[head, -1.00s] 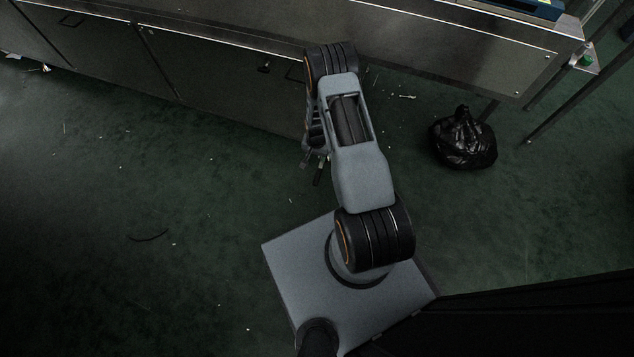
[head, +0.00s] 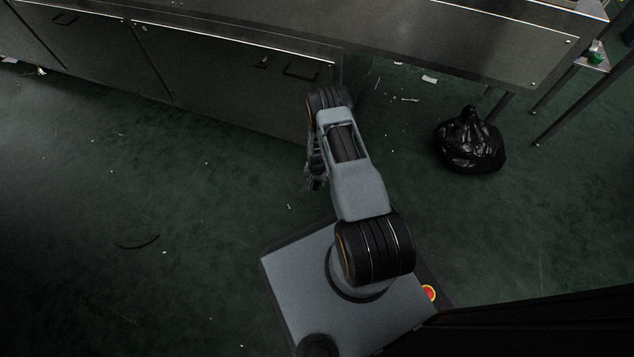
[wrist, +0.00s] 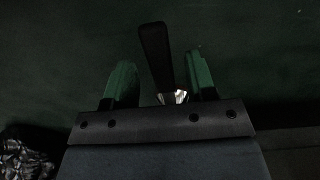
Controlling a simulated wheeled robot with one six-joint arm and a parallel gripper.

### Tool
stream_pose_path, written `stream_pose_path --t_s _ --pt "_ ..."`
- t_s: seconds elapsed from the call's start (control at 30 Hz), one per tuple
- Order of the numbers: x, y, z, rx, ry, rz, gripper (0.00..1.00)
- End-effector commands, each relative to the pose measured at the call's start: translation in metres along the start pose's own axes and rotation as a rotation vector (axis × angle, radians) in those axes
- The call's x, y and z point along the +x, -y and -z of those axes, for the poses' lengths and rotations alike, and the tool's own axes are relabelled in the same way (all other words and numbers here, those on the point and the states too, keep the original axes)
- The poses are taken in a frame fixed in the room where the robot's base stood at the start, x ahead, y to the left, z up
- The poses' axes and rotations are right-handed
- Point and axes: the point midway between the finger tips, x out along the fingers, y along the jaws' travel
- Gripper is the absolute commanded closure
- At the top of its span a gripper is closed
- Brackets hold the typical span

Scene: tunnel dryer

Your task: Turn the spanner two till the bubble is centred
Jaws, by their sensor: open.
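My gripper (head: 314,184) hangs below my bent arm in the head view, in front of the steel cabinet and mostly hidden by the arm. In the wrist view its two green fingers (wrist: 158,70) stand apart. A dark, flat bar (wrist: 155,50) with a bright metal end shows between them. I cannot tell whether this bar is a spanner, or whether it touches the fingers. No bubble level and no clearly recognisable spanner show in either view.
A long steel cabinet (head: 220,70) runs along the back. A black plastic bag (head: 470,140) lies on the floor at right, near thin metal legs (head: 560,115). The green floor (head: 110,190) at left is mostly clear, with small scraps and a dark curved strip (head: 139,242).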

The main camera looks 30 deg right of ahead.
Motion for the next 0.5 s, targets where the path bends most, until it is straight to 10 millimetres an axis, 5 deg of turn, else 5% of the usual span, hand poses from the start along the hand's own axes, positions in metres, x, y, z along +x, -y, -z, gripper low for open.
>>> stream_pose_path --t_s 0.4,0.5 --pt "0.0061 0.0001 0.0002 0.0 -0.001 0.0 0.49" --pt "0.006 0.0 0.0002 0.0 -0.001 0.0 0.57"
